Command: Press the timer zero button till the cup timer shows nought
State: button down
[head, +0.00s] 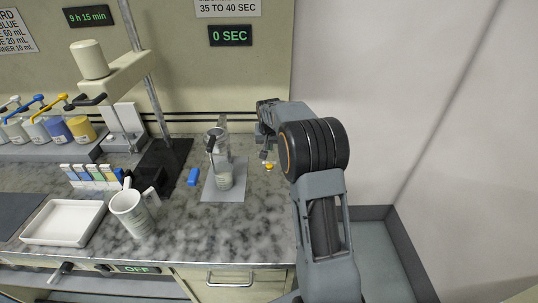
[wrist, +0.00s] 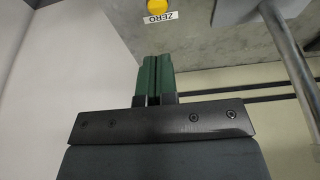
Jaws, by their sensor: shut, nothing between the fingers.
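The timer display (head: 230,35) on the back wall reads "0 SEC" in green. The yellow zero button (head: 268,167) is on the counter at its right end, just below my gripper (head: 263,154) in the head view. In the wrist view the button (wrist: 157,6) shows at the top edge, partly cut off, beside a white label (wrist: 160,18) reading "ZERO". My gripper (wrist: 156,58) has its green fingers shut together and empty. A gap shows between the fingertips and the button in the wrist view; how high they are above it I cannot tell.
A white jug (head: 132,214) and white tray (head: 35,235) are farther left. A stand pole (head: 147,90) rises behind. The right-front counter is clear.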

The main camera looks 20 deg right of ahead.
jog(key=shift+v, duration=1.4)
